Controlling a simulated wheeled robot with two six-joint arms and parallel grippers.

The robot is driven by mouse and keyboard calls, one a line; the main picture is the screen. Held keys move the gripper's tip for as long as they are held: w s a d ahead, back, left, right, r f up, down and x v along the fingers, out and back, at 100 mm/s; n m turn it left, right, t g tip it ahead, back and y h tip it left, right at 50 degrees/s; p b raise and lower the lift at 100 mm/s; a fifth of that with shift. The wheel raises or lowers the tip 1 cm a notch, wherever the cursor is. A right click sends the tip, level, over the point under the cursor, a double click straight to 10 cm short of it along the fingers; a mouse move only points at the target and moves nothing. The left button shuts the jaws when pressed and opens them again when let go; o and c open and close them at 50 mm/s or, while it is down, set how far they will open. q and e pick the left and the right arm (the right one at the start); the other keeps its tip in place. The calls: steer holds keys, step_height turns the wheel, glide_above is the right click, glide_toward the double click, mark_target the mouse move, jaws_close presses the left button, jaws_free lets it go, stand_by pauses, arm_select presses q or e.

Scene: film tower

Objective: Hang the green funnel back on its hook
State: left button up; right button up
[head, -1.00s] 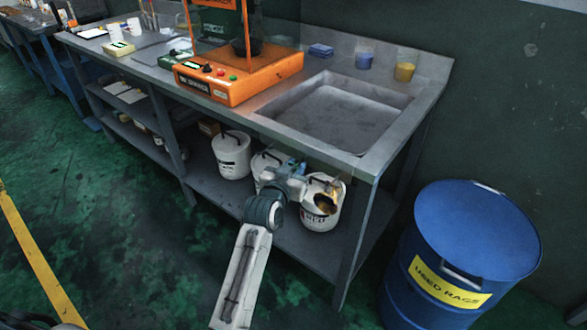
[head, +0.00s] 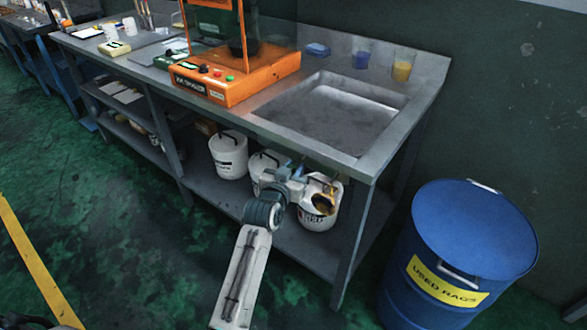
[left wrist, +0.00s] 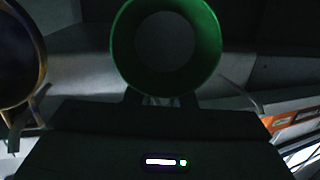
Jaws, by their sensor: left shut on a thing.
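The green funnel (left wrist: 208,45) fills the upper middle of the left wrist view, its round opening facing the camera. My left gripper (left wrist: 160,98) is shut on it, with the fingers just below the ring. In the head view my left gripper (head: 306,183) is under the front edge of the sink bench, by the white buckets; the green funnel cannot be made out there. A yellow-brown round thing (head: 323,203), perhaps another funnel, shows just right of the gripper. A similar dark, gold-rimmed round thing (left wrist: 40,75) is at the left of the wrist view. I cannot make out a free hook.
White buckets (head: 229,155) stand on the lower shelf (head: 200,187). The bench edge and a sink (head: 335,113) are above my gripper. An orange machine (head: 235,82) stands on the bench. A blue drum (head: 470,235) is at the right. The green floor in front is clear.

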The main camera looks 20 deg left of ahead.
arm_select(q)
steer(key=o, duration=1)
steer(key=shift+o, duration=0.2)
arm_select(e)
steer(key=shift+s+d, duration=0.1)
steer(key=shift+d, duration=0.1)
